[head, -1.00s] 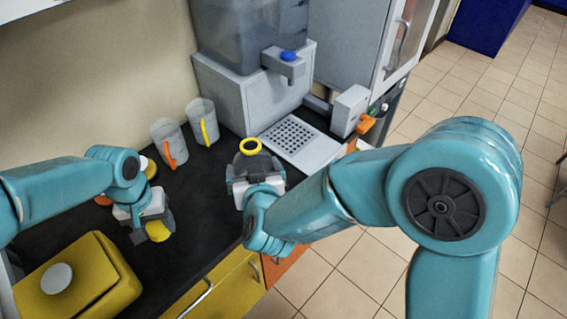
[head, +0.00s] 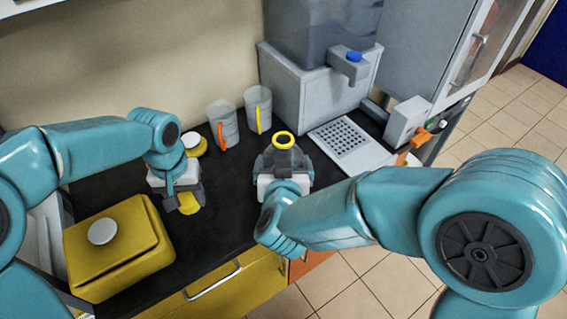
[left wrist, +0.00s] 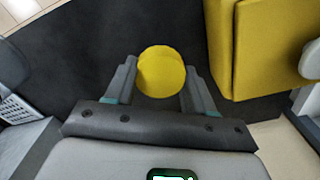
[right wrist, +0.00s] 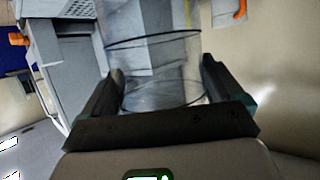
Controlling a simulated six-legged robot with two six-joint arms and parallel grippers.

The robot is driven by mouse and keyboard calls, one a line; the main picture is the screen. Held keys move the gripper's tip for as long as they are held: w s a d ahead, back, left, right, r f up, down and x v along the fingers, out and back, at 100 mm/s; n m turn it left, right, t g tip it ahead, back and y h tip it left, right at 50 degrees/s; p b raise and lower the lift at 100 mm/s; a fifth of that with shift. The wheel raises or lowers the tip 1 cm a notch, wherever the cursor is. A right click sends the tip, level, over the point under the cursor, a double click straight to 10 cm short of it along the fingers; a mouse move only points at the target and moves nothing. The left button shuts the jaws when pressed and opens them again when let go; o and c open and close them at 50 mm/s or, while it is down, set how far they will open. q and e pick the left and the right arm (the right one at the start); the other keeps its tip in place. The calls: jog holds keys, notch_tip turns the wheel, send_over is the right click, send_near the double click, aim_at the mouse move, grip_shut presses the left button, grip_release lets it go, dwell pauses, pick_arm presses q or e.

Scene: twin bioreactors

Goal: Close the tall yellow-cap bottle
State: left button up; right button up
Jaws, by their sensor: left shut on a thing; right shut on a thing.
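The tall bottle is clear, with a yellow ring around its open mouth (head: 284,140). My right gripper (head: 284,172) is shut on its body and holds it upright by the counter's front part. In the right wrist view the see-through bottle wall (right wrist: 155,62) stands between the fingers. My left gripper (head: 182,198) is shut on a round yellow cap (head: 188,206), also seen between the fingers in the left wrist view (left wrist: 161,72). The cap is apart from the bottle, to its left. The bottle's base is hidden by my right gripper.
Two clear jugs, one with an orange handle (head: 222,135) and one with a yellow handle (head: 258,112), stand by the wall. A yellow box (head: 140,255) is at front left. A dispenser (head: 310,95) and perforated tray (head: 345,138) are at right. Black counter (head: 230,200) lies between the grippers.

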jog(key=shift+w, duration=0.15)
pick_arm(q)
jog(key=w+d+r+n, duration=0.1)
jog(key=w+d+r, duration=0.2)
jog(key=r, duration=0.5)
jog(key=w+d+r+n, duration=0.1)
jog(key=w+d+r, duration=0.25)
jog(key=r, duration=0.45)
pick_arm(e)
jog(key=shift+r, duration=0.1)
pick_arm(q)
jog(key=d+r, duration=0.1)
jog(key=d, duration=0.3)
jog(key=d+r+m, duration=0.1)
jog(key=d+r, duration=0.1)
jog(key=d, duration=0.3)
jog(key=s+d+r+m, duration=0.1)
jog(key=d+r, duration=0.1)
jog(key=d, duration=0.3)
jog(key=shift+d+r, duration=0.1)
jog(key=shift+r, duration=0.05)
jog(key=shift+s+d+m, duration=0.2)
jog(key=shift+d+m, duration=0.1)
jog(key=shift+d, duration=0.1)
jog(key=shift+a, duration=0.15)
